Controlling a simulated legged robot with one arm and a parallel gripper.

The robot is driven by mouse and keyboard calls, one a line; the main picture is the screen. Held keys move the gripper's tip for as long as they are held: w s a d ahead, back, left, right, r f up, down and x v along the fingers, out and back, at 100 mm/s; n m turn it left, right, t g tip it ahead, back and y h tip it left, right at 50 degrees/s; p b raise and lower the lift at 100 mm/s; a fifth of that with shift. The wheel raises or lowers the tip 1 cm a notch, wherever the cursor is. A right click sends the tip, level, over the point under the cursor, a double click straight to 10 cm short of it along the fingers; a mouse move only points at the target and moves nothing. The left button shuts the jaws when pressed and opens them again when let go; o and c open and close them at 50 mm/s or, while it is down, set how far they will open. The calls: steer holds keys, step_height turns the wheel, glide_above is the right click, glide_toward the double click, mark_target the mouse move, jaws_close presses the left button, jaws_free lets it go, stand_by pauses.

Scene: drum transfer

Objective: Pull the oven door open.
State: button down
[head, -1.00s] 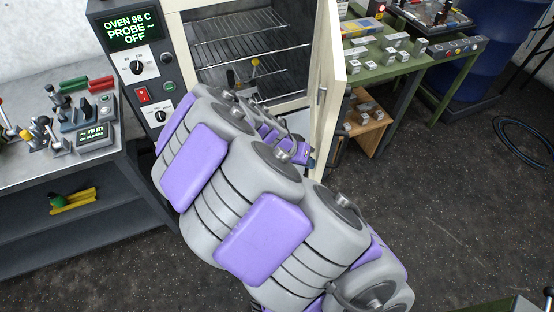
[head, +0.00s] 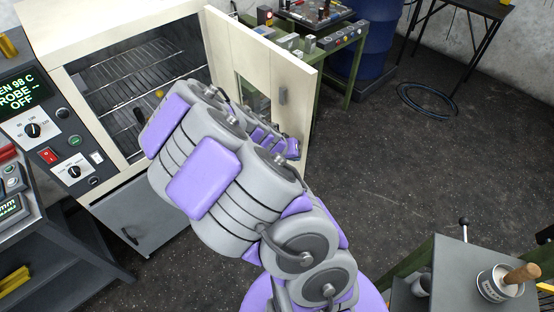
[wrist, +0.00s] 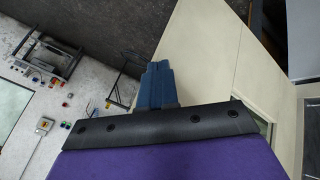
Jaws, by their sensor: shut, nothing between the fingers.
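The oven (head: 110,32) stands at the left in the head view, with its chamber and wire racks (head: 130,85) exposed. Its cream door (head: 297,78) stands wide open, swung out to the right, with a window and a grey handle-like piece (head: 282,96) near its free edge. My arm crosses in front of the opening and hides the lower chamber and part of the door. In the wrist view, my gripper's blue fingers (wrist: 156,82) are shut and empty, over the cream door panel (wrist: 205,55). I cannot tell whether they touch it.
The oven control panel (head: 45,125) is at the left. A green table (head: 322,50) and blue drum (head: 372,50) stand behind the door. A grey stand with a pot (head: 497,284) is at lower right.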

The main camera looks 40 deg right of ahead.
steer(key=shift+s+d, duration=0.25)
steer(key=shift+d, duration=1.05)
